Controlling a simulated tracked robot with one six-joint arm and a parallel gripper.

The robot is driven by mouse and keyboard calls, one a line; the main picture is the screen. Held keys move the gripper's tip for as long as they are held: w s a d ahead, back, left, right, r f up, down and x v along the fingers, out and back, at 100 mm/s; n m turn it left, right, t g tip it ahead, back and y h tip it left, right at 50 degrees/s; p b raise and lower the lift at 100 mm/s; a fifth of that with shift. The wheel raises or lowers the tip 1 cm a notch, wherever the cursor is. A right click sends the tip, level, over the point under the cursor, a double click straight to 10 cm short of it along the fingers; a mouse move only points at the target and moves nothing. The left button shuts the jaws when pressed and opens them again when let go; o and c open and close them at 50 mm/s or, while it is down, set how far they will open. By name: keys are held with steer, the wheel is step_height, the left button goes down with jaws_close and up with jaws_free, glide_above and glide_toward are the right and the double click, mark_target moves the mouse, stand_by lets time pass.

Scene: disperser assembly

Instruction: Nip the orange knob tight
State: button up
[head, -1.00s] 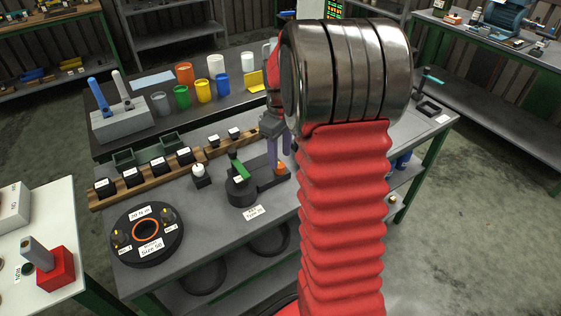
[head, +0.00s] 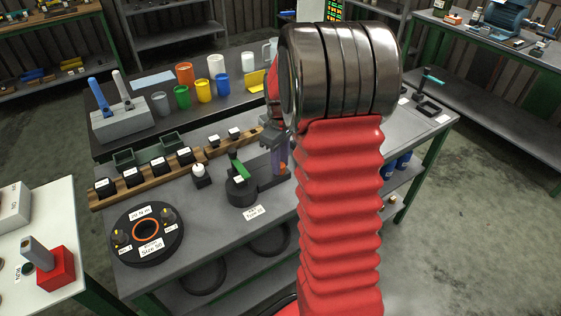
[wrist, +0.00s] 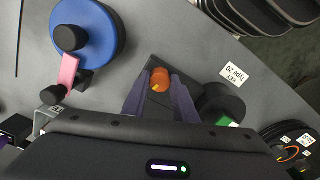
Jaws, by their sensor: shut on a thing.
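The orange knob (wrist: 160,80) sits at one end of a dark block on the grey table, with the purple fingers on either side of it in the wrist view. My gripper (wrist: 161,84) is shut on the knob, pointing down at it. In the head view the orange knob (head: 283,167) shows only in part, behind a purple finger of my gripper (head: 282,158).
In the wrist view, a blue disc (wrist: 88,36) with a black knob and pink handle stands left of the fingers. A label (wrist: 237,78) lies on the right. A wooden rack (head: 170,170) and a black round fixture (head: 146,257) are further left in the head view.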

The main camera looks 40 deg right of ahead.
steer(key=c, duration=0.4)
steer(key=shift+o, duration=0.2)
steer(key=shift+m, duration=0.5)
steer(key=m, duration=0.9)
steer(key=shift+m, duration=0.3)
steer(key=m, duration=0.5)
steer(key=shift+m, duration=0.3)
steer(key=m, duration=0.5)
steer(key=shift+w, duration=0.1)
